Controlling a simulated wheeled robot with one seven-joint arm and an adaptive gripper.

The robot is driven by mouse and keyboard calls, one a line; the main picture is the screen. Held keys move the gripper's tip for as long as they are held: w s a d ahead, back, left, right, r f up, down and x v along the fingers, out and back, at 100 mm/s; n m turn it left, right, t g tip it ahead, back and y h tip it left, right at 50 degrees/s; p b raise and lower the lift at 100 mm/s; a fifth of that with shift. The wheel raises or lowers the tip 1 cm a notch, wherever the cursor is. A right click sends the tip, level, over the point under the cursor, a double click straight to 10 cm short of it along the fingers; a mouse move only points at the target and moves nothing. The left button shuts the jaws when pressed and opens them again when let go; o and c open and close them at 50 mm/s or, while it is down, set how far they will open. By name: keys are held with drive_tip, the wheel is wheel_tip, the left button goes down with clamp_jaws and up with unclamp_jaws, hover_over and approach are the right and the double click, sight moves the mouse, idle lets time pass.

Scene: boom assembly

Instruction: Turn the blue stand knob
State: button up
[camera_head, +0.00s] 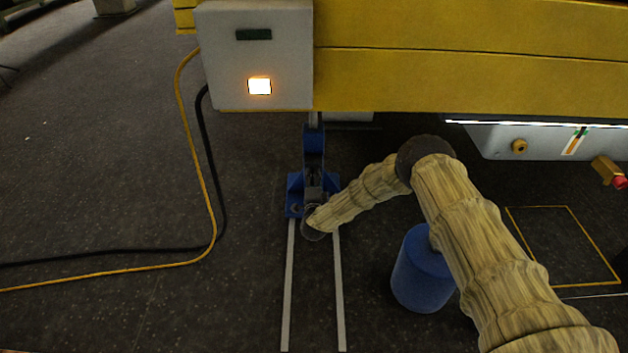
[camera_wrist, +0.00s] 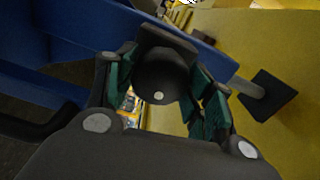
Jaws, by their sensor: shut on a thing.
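The blue stand (camera_head: 314,147) rises from the floor under the yellow boom, and its blue body also crosses the wrist view (camera_wrist: 70,30). In the head view my gripper (camera_head: 315,192) is at the front of the stand, partly covered by my arm's end, and the knob cannot be made out there.
The yellow boom (camera_head: 470,65) spans the top, with a grey box (camera_head: 285,55) bearing a lit panel. Yellow and black cables (camera_head: 205,215) lie on the floor at left. A blue cylinder (camera_head: 420,275) stands beside my arm. Two pale floor strips (camera_head: 289,290) run forward from the stand.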

drive_tip(key=m, duration=0.3)
drive_tip(key=shift+d+f+m+b, duration=0.1)
drive_tip(key=shift+f+m+b, duration=0.05)
drive_tip(key=shift+m+b, duration=0.25)
drive_tip(key=m+b, duration=0.1)
drive_tip(key=m, duration=0.2)
drive_tip(key=shift+f+m, duration=0.1)
drive_tip(key=shift+m, duration=0.2)
drive_tip(key=m+b, duration=0.2)
drive_tip(key=m, duration=0.2)
drive_tip(key=shift+b, duration=0.3)
drive_tip(key=shift+m+b, duration=0.9)
drive_tip(key=shift+m, duration=0.9)
drive_tip(key=o, duration=1)
drive_tip(key=shift+s, duration=0.1)
